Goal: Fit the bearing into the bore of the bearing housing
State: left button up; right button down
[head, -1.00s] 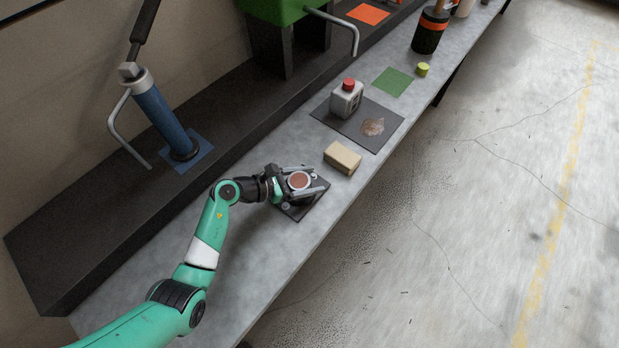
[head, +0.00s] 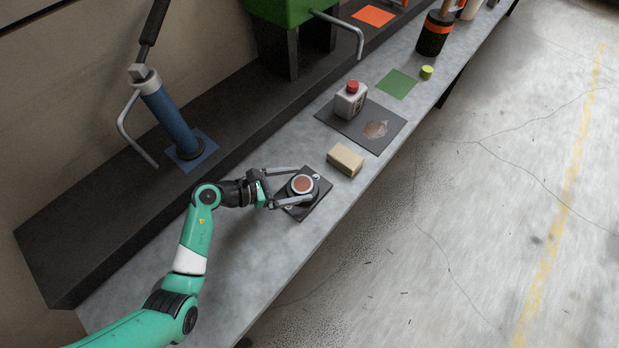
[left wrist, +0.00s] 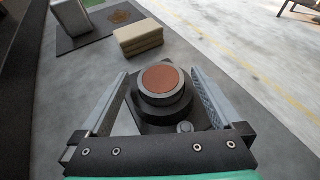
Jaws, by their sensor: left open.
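The bearing (head: 303,184) is a round piece with a brown-red face and a pale rim. It sits on top of the dark bearing housing (head: 318,198), whose square base lies on the bench. In the left wrist view the bearing (left wrist: 162,78) is over the round dark boss of the housing (left wrist: 162,112); I cannot tell how deep it sits. My left gripper (head: 300,185) is open, with one finger on each side of the bearing and housing, apart from them. It also shows in the left wrist view (left wrist: 163,92). My right gripper is out of view.
A tan block (head: 345,159) lies just beyond the housing. A blue hand pump (head: 170,122) stands on the dark ledge at left. The bench's right edge is close to the housing.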

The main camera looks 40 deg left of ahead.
pick_arm(q)
jog(key=p+v, duration=0.1)
jog(key=v, duration=0.5)
jog(key=shift+s+a+r, duration=0.1)
dwell(0.5)
